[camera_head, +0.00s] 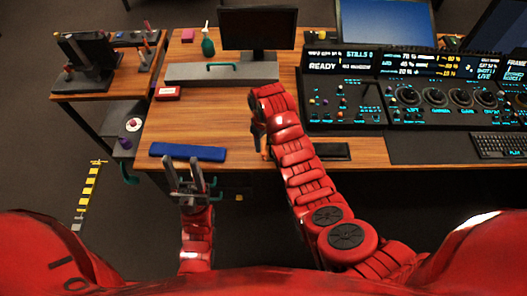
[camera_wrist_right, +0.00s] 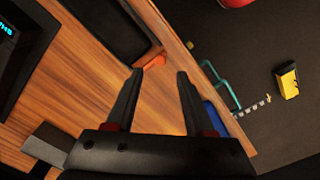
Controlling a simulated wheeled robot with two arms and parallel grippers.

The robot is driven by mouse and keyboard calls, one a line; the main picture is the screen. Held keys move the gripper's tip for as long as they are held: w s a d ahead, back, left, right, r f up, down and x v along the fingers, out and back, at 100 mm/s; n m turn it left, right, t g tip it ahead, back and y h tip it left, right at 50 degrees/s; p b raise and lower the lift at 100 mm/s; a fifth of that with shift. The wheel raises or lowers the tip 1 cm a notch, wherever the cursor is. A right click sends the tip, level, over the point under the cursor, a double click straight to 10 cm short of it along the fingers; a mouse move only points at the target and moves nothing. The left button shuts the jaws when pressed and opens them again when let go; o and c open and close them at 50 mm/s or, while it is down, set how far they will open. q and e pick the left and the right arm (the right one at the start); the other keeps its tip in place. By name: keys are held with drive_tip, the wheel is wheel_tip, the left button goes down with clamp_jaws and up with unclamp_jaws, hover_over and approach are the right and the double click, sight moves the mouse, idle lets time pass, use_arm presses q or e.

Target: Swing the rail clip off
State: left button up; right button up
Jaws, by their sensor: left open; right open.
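A small orange-red piece, which may be the rail clip (camera_wrist_right: 150,57), sits at the desk's front edge beside the end of a black pad (camera_wrist_right: 112,25) in the right wrist view. My right gripper (camera_wrist_right: 160,73) is open and empty, with its fingertips just short of this piece; I cannot tell whether they touch. In the head view my right gripper (camera_head: 258,138) is over the desk's front part, partly hidden by its own arm. My left gripper (camera_head: 184,166) is open and empty by the blue bar (camera_head: 188,152) at the desk's front left.
The control console (camera_head: 345,95) and keyboard (camera_head: 500,145) fill the desk's right. Teal hooks (camera_wrist_right: 222,82) hang off the front edge. The desk's middle left is clear.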

sight(264, 154)
drive_tip(key=shift+f+p, duration=0.55)
drive_tip(key=shift+f, duration=2.25)
clamp_jaws()
